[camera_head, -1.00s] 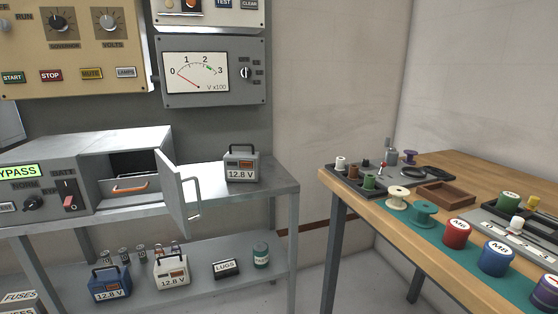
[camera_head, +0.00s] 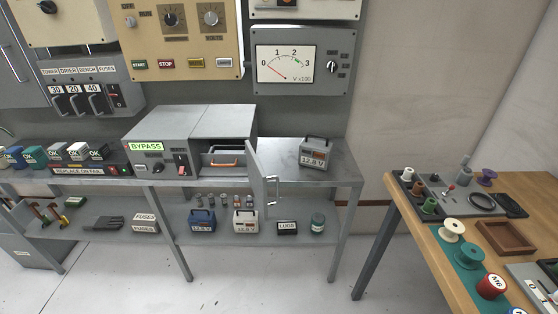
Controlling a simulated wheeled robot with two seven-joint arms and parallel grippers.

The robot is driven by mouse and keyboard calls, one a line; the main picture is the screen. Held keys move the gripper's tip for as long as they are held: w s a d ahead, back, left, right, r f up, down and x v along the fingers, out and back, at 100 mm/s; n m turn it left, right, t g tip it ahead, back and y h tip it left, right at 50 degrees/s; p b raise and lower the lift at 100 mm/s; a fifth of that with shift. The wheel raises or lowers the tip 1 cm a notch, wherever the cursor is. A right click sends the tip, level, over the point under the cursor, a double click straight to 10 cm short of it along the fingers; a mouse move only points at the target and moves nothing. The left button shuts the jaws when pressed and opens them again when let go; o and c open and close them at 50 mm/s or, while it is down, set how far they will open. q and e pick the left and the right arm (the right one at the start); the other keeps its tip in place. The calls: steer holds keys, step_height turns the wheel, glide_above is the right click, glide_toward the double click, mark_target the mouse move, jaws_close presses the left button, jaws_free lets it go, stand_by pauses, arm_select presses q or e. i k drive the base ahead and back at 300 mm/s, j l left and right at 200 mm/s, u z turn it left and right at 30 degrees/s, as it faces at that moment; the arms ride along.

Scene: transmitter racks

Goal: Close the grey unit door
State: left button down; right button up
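The grey unit (camera_head: 175,128) stands on the upper shelf of a metal rack, with a green BYPASS display on its front. Its grey door (camera_head: 259,178) is hinged at the right of the unit's opening and stands open, swung out toward me past the shelf's front edge. A metal bar handle (camera_head: 272,191) is on the door. Neither of my grippers is in view.
A grey battery marked 12.8 V (camera_head: 315,152) stands on the shelf to the right of the door. A wooden workbench (camera_head: 452,237) with spools and trays is at the right. White floor (camera_head: 262,285) is clear in front of the rack.

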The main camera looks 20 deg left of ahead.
mark_target(257, 179)
steer(key=i+l+u, duration=0.1)
steer(key=i+u, duration=0.15)
steer(key=u, duration=0.15)
steer(key=i+l+u, duration=0.1)
steer(key=u, duration=0.35)
steer(key=i+l+u, duration=0.4)
steer(key=k+j, duration=0.1)
steer(key=j, duration=0.05)
